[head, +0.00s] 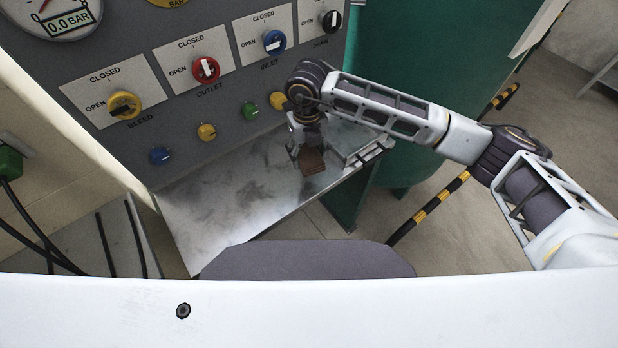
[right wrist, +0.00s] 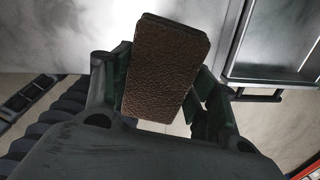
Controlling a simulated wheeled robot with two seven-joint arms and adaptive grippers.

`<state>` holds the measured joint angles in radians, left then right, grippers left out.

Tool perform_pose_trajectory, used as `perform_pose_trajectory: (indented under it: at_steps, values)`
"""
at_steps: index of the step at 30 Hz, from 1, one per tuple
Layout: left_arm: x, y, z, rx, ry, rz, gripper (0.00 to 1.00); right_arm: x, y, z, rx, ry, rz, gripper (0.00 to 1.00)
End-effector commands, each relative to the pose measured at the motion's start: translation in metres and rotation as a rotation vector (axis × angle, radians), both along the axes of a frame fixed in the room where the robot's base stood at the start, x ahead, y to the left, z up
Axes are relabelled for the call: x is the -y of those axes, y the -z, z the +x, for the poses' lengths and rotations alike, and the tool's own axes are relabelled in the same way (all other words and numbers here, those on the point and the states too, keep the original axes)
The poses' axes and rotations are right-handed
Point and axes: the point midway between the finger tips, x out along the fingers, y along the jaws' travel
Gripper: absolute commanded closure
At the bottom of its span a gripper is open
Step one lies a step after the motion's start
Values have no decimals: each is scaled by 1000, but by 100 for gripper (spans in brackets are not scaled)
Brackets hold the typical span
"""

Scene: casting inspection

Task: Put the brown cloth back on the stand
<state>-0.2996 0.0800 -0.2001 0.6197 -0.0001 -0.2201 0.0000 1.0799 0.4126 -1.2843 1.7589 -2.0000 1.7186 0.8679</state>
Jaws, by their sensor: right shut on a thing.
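The brown cloth (head: 313,163) is a small brown block-like piece with a grainy face. My right gripper (head: 308,148) points down over the metal shelf and is shut on it. In the right wrist view the cloth (right wrist: 165,68) is tilted between the two dark fingers. Whether it touches the shelf is not clear. A shallow metal tray or frame (head: 368,158), possibly the stand, sits at the shelf's right end, just right of the gripper. It also shows at the upper right of the right wrist view (right wrist: 231,62). My left gripper is out of view.
The metal shelf (head: 225,205) is bare to the left. Behind it rises a grey panel with a red knob (head: 206,69), other coloured knobs and a gauge (head: 55,15). A green tank (head: 400,80) stands right. Black cables (head: 45,245) hang at the left.

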Motion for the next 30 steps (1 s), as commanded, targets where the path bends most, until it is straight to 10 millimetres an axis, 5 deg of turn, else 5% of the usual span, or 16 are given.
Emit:
perform_pose_trajectory:
  at_steps: [30]
  values:
    - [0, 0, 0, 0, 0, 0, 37, 2, 0, -2, 0, 810, 0, 64]
